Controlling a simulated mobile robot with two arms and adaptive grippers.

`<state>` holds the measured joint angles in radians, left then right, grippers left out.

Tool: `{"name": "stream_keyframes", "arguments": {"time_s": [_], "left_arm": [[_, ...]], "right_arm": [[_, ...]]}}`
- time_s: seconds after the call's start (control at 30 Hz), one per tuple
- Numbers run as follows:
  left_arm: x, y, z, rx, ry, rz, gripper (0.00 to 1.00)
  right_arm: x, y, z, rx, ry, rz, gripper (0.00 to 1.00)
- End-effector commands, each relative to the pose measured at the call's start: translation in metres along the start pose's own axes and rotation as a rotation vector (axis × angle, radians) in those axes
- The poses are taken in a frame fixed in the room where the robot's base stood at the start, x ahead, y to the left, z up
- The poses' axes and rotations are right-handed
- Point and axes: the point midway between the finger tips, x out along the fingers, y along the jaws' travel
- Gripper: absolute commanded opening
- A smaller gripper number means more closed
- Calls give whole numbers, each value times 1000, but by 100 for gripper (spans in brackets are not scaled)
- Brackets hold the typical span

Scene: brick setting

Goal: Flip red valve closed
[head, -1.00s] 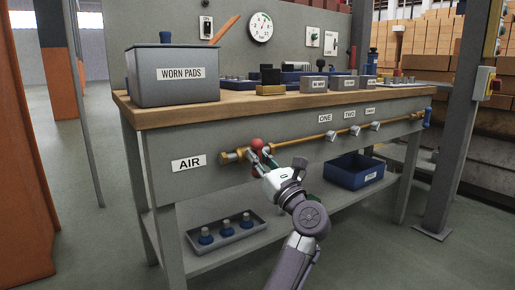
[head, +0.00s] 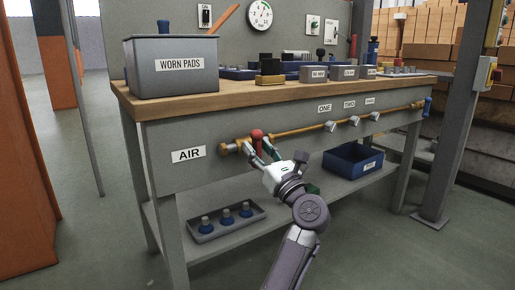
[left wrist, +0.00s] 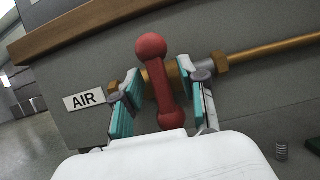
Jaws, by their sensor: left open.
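The red valve handle (head: 257,139) sits on the brass pipe at the front of the bench, right of the AIR label. In the left wrist view the red handle (left wrist: 158,80) stands nearly upright, its round knob at the top, crossing in front of the brass valve body. My left gripper (head: 259,152) is at the handle. In the left wrist view its open fingers (left wrist: 163,88) are on either side of the handle, with gaps visible. The handle's lower end is partly hidden by my gripper's white housing. My right gripper is not in view.
The brass pipe (head: 300,129) runs right past smaller fittings labelled ONE and TWO. The wooden benchtop (head: 190,96) overhangs above, carrying a WORN PADS bin (head: 172,80). A blue bin (head: 352,166) and a grey tray (head: 226,226) are on the lower shelf.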

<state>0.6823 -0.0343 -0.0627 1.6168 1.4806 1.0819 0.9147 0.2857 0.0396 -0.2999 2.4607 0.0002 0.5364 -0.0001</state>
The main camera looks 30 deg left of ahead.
Motion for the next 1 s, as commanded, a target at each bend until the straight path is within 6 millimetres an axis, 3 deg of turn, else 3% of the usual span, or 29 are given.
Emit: {"name": "stream_keyframes", "arguments": {"time_s": [0.4, 1.0], "left_arm": [[-63, -1, -1, 1, 2, -4, 42], [-69, 0, 0, 1, 0, -1, 42]], "right_arm": [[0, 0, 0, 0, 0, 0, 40], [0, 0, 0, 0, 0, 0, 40]]}}
